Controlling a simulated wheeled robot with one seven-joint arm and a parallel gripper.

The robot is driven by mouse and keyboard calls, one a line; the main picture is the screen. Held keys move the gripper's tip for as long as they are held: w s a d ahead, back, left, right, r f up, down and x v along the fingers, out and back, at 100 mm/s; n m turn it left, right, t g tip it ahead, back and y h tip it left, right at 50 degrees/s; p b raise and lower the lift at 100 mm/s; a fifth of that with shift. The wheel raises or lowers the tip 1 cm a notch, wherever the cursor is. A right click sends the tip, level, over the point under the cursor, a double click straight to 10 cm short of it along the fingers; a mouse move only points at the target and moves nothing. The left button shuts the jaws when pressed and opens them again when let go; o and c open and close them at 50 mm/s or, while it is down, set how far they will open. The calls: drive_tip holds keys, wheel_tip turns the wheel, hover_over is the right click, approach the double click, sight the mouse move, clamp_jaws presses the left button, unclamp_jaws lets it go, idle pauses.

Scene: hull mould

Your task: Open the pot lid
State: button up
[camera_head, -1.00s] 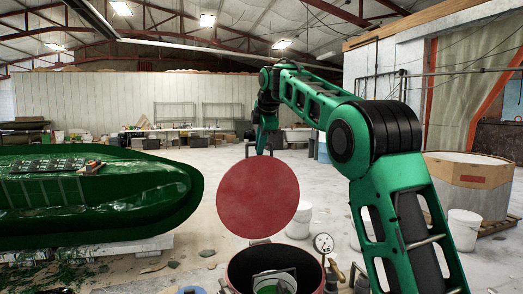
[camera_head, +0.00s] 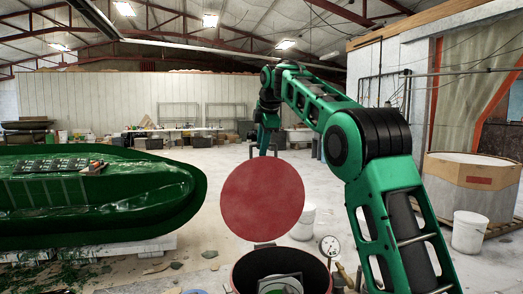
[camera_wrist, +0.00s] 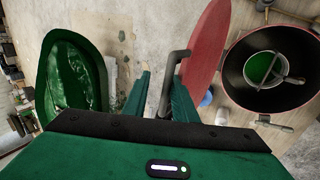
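The pot lid (camera_head: 262,200) is a red disc standing steeply on edge above the pot in the head view; it also shows in the wrist view (camera_wrist: 207,45). The pot (camera_head: 243,275) is open beneath it, with a green-filled vessel inside; it also shows in the wrist view (camera_wrist: 312,60). A dark bent handle stands out from the lid's upper part. My gripper (camera_wrist: 161,76) is at this handle (camera_wrist: 172,64), which lies between the two green fingers, nearer the right one. A gap shows at the left finger, so the gripper looks open.
A green boat hull mould (camera_head: 100,200) lies at left. A pressure gauge (camera_head: 329,245) stands at the pot's right. White buckets stand behind the lid (camera_head: 304,222) and at right (camera_head: 470,232). A large round tub (camera_head: 470,180) is at far right. Open floor lies behind.

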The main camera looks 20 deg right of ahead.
drive_tip(key=shift+s+d, duration=0.1)
drive_tip(key=shift+d, duration=0.1)
